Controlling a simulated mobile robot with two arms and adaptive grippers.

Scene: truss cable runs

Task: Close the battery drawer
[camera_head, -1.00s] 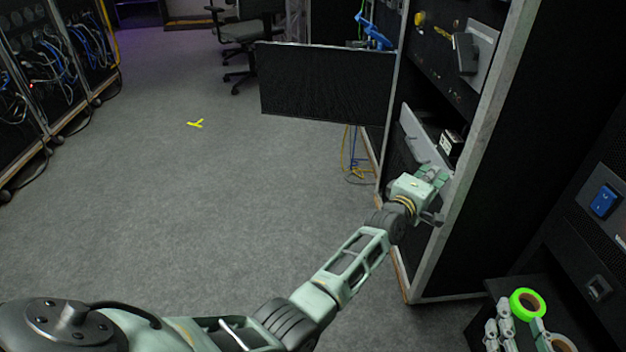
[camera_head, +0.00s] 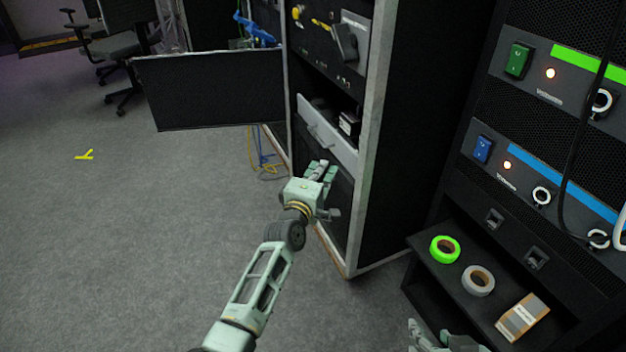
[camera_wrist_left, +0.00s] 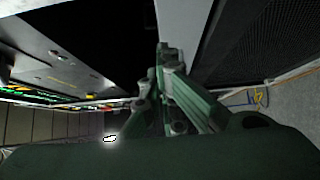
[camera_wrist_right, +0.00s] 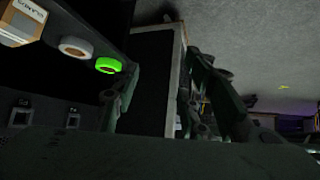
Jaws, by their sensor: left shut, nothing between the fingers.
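The battery drawer has a light grey front (camera_head: 325,131) with a handle, and it stands out from the dark rack cabinet. A small black box with a white label (camera_head: 349,123) shows behind the front's right end. My left gripper (camera_head: 322,168) is shut and empty, just in front of and below the drawer front; I cannot tell if it touches. In the left wrist view its fingers (camera_wrist_left: 165,60) are together, close to a grey panel. My right gripper (camera_wrist_right: 160,85) is open and empty in the right wrist view; only part of it shows at the bottom of the head view.
An open dark door panel (camera_head: 212,88) juts left from the cabinet. At the right, a low shelf holds green tape (camera_head: 445,249), grey tape (camera_head: 478,280) and a labelled box (camera_head: 523,317). Cables (camera_head: 262,155) hang behind the cabinet.

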